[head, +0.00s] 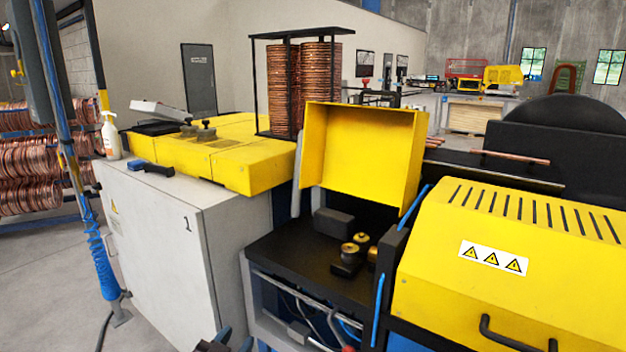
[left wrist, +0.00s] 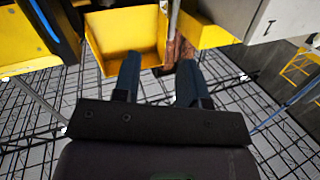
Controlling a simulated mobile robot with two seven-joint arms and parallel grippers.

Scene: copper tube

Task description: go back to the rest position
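My left gripper (head: 228,342) shows only as dark tips with some blue at the bottom edge of the head view, in front of the grey cabinet and the machine. In the left wrist view the left gripper (left wrist: 158,72) has its two dark fingers apart, with nothing held between them. My right gripper is in neither view.
The grey cabinet (head: 160,245) stands left of the machine's open yellow cover (head: 365,150). A yellow slotted housing (head: 515,260) is at right. Copper coils (head: 318,85) stand in a black frame behind. Open floor (head: 50,290) lies at left.

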